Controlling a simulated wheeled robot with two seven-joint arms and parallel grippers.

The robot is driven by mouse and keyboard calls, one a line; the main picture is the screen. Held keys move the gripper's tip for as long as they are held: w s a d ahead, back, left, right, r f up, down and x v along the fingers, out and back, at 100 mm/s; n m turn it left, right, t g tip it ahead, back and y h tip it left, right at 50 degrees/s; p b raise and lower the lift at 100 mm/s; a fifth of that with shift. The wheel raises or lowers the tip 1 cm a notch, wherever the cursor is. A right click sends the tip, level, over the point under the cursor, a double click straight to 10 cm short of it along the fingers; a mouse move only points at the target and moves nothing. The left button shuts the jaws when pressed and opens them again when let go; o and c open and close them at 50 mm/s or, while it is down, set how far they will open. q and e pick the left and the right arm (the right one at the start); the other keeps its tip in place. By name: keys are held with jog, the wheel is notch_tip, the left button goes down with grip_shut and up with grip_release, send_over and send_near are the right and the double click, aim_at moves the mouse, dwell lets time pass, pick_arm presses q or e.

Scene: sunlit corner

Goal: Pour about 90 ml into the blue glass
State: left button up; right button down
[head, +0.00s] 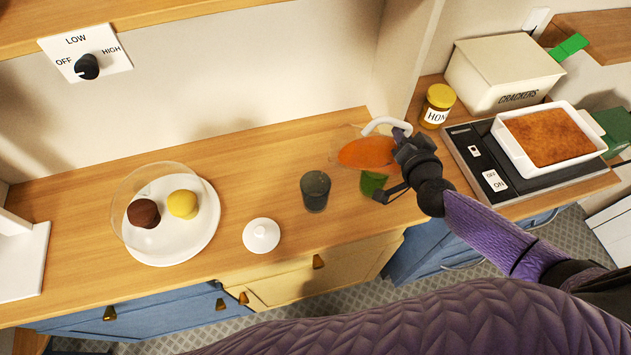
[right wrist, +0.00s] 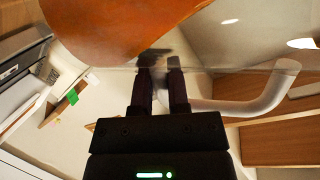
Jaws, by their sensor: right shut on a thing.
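My right gripper (head: 398,152) is shut on the white handle (head: 385,123) of a clear jug (head: 350,136) holding orange liquid (head: 367,152). The jug looks tilted, above the counter; no stream shows. In the right wrist view the gripper (right wrist: 160,75) closes by the handle (right wrist: 255,103), with the orange liquid (right wrist: 120,25) at upper left. A dark grey glass (head: 315,192) stands upright left of the jug, apart from it. A green glass (head: 372,183) stands just below the jug, partly hidden by my gripper. No glass looks clearly blue. My left gripper is out of view.
A white lid (head: 261,236) lies left of the dark glass. A honey jar (head: 437,106), cracker box (head: 502,77) and hot plate (head: 467,143) with a baking dish (head: 503,141) stand right.

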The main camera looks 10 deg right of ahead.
jog(key=shift+a+f+n, duration=0.15)
jog(key=shift+n, duration=0.15)
jog(key=shift+a+r+n+h, duration=0.3)
jog(key=shift+n, duration=0.2)
dwell(2.1)
jog(key=shift+d+r+m+y+p, duration=0.4)
jog(key=shift+d+m+p, duration=0.2)
jog(key=shift+m, duration=0.4)
jog(key=f+m+b, duration=0.1)
jog(key=f+m+y+b, duration=0.1)
jog(key=shift+d+f+b, duration=0.2)
jog(key=shift+f+b, duration=0.1)
jog(key=shift+b, duration=0.05)
jog(key=shift+d+m+y+b, duration=0.15)
jog(key=shift+m+y+b, duration=0.15)
jog(key=shift+m, duration=0.2)
jog(key=shift+d+f+b, duration=0.1)
jog(key=shift+f+b, duration=0.1)
jog(key=shift+b, duration=0.15)
jog(key=shift+r+m, duration=0.2)
jog(key=shift+m, duration=0.1)
